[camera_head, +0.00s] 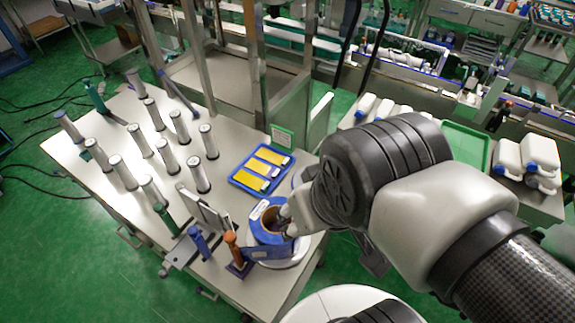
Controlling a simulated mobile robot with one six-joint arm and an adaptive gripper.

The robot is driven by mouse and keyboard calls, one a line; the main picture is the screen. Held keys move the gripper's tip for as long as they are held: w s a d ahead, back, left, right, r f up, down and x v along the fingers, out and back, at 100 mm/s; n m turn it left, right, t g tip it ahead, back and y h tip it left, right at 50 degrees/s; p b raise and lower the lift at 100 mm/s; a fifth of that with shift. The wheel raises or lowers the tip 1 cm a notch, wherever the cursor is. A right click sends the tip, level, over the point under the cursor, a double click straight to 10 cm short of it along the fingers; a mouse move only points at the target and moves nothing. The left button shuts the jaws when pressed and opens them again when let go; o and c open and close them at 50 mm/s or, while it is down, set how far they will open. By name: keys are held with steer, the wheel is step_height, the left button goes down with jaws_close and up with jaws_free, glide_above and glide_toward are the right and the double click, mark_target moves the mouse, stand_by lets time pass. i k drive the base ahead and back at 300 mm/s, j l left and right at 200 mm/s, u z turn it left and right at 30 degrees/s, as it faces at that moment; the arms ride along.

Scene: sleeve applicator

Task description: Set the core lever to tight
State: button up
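A blue applicator (268,252) with a round open top and a brown inside stands on a white round base at the table's front right corner. My gripper (286,221) is at the right rim of this opening, its fingers pointing left; whether it touches is unclear. The fingers are small and partly hidden, so I cannot tell if they are open or shut. An orange-brown upright handle (234,250) stands on a dark base just left of the applicator. A blue upright handle (199,242) stands further left. No label or lever setting is readable, and I cannot tell which part is the core lever.
Several upright grey-capped rolls (167,157) stand on the white table (120,105). A blue tray (262,169) with yellow pieces lies behind the applicator. A metal frame (250,60) rises at the back. White bottles (527,158) and a green tray (466,146) are at the right.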

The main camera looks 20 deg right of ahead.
mark_target(199, 290)
steer(key=j+u, duration=0.7)
